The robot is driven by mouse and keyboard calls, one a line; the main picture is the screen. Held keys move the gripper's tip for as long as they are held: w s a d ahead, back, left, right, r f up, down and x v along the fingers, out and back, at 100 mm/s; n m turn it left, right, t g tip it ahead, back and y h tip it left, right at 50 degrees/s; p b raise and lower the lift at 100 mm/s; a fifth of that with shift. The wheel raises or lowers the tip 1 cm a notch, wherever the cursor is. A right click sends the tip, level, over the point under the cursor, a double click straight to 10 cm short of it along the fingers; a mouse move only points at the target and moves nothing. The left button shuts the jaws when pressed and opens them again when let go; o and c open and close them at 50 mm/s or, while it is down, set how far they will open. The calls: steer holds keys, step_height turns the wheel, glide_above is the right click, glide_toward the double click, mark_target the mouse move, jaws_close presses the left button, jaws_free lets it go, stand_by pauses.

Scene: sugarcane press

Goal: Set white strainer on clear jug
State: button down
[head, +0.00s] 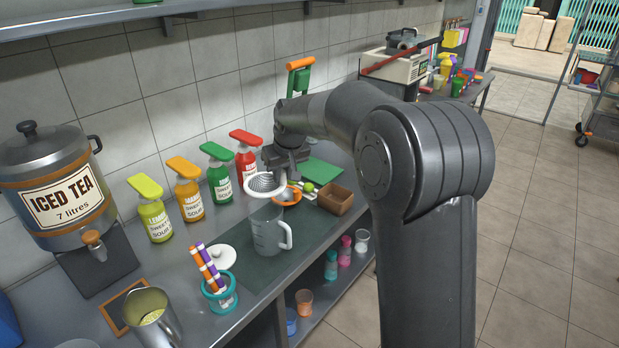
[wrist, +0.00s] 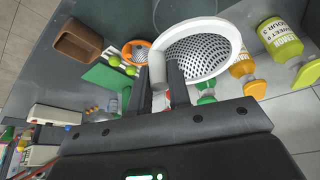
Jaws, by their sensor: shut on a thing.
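The white strainer (head: 265,184) is a round perforated bowl with a white rim, held in the air just above the clear jug. My gripper (head: 285,164) is shut on its rim or handle side; the exact grip spot is small in the head view. In the wrist view my gripper (wrist: 166,95) has its fingers at the left side of the strainer (wrist: 200,55). The clear jug (head: 268,233) stands upright on the dark mat, handle to the right. The strainer appears apart from the jug. In the wrist view the jug is mostly hidden behind the strainer.
Several sauce bottles (head: 188,188) line the wall side. A white lid (head: 221,257) and a cup of striped straws (head: 220,290) stand left of the jug. A brown box (head: 336,199), an orange strainer (head: 288,196) and a green board (head: 321,172) lie beyond it. An iced tea dispenser (head: 60,190) stands left.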

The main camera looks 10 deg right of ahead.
steer(key=shift+s+a, duration=0.1)
steer(key=shift+a, duration=0.25)
steer(key=shift+f, duration=4.05)
steer(key=shift+f, duration=0.2)
steer(key=c, duration=1.3)
jaws_free()
steer(key=shift+o, duration=0.8)
steer(key=o, duration=0.4)
steer(key=shift+r, duration=0.1)
steer(key=shift+r, duration=0.1)
steer(key=shift+r, duration=3.4)
